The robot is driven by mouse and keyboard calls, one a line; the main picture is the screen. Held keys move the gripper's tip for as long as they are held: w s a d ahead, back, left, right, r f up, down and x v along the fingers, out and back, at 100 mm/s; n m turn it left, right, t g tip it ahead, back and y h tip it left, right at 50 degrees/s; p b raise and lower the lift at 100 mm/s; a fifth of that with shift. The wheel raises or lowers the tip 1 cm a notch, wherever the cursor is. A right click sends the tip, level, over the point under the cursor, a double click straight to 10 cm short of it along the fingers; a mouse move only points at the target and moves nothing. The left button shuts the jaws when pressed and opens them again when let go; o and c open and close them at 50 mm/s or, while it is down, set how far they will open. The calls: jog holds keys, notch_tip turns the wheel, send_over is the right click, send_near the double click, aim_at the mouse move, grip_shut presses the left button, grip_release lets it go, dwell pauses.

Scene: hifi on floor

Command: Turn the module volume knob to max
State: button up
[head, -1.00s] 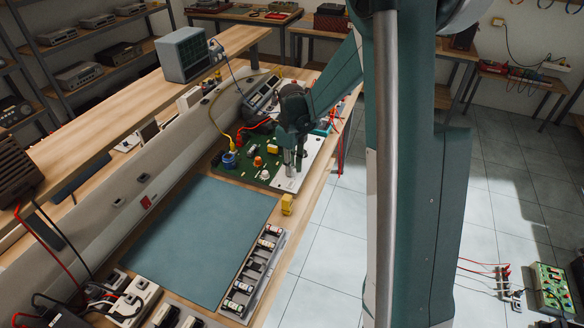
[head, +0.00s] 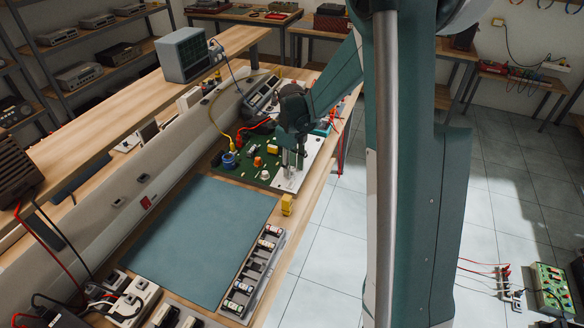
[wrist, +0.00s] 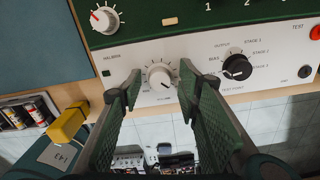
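The module (head: 250,160) is a green board with a white front panel (head: 304,167), on the bench. In the wrist view, a white knob (wrist: 159,75) with "VOLUME" printed below it sits on the white panel (wrist: 197,62). My gripper (wrist: 160,80) has one finger on each side of this knob. It is open, with small gaps visible between the fingers and the knob. In the head view my gripper (head: 293,160) hangs over the white panel and hides the volume knob.
A black selector knob (wrist: 237,67) is right of the volume knob. Another white knob (wrist: 105,18) is on the green part at upper left. A yellow block (head: 287,204) stands near the bench's front edge, beside a rack of small parts (head: 255,270). The blue-green mat (head: 200,240) is clear.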

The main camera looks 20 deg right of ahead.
aim_at(292, 171)
jog(key=shift+r, duration=0.1)
notch_tip(292, 171, up, 12)
dwell(0.7)
dwell(0.3)
jog(key=s+a+r+n+t, duration=0.25)
jog(key=s+r+n, duration=0.25)
jog(key=s+n, duration=0.25)
jog(key=s+a+r+n+t, duration=0.1)
jog(key=s+a+r+n, duration=0.35)
jog(key=s+n, duration=0.3)
jog(key=s+a+n+t, duration=0.3)
jog(key=s+a+n, duration=0.1)
jog(key=s+n, duration=1)
jog(key=shift+s+a+f+t, duration=0.2)
jog(key=shift+s+f+t, duration=0.15)
jog(key=shift+s, duration=0.7)
jog(key=shift+c, duration=0.8)
dwell(1.6)
